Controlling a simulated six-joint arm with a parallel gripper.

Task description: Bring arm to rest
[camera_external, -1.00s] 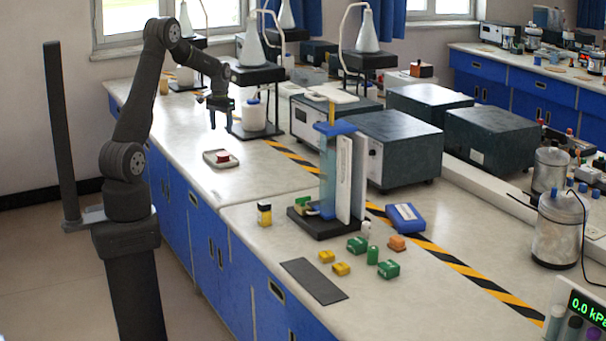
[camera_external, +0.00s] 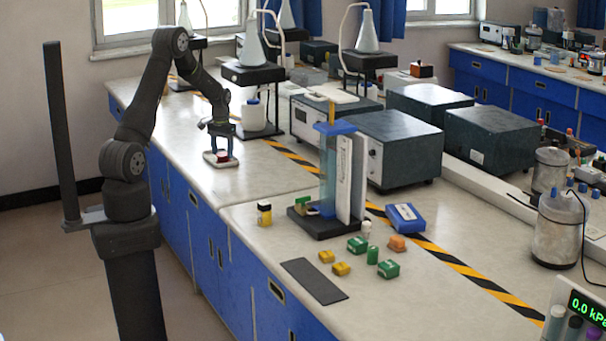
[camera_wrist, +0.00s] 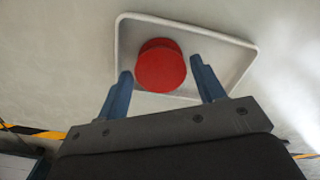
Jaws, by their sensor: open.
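My gripper (camera_external: 221,148) is low over a small white tray (camera_external: 210,163) on the left part of the bench. A red round piece (camera_external: 222,157) lies in the tray, close to the fingertips. In the wrist view my gripper (camera_wrist: 163,86) shows two blue fingers spread apart, open. The red piece (camera_wrist: 160,66) is between and just beyond the fingertips, and the white tray (camera_wrist: 225,46) is around it. I cannot tell whether a finger touches the piece.
A white jar (camera_external: 254,116) and a lamp-like stand (camera_external: 252,72) are just behind my gripper. A blue column stand (camera_external: 328,170), green and yellow blocks (camera_external: 388,268) and a dark mat (camera_external: 314,280) are nearer. Bench between tray and mat is mostly clear.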

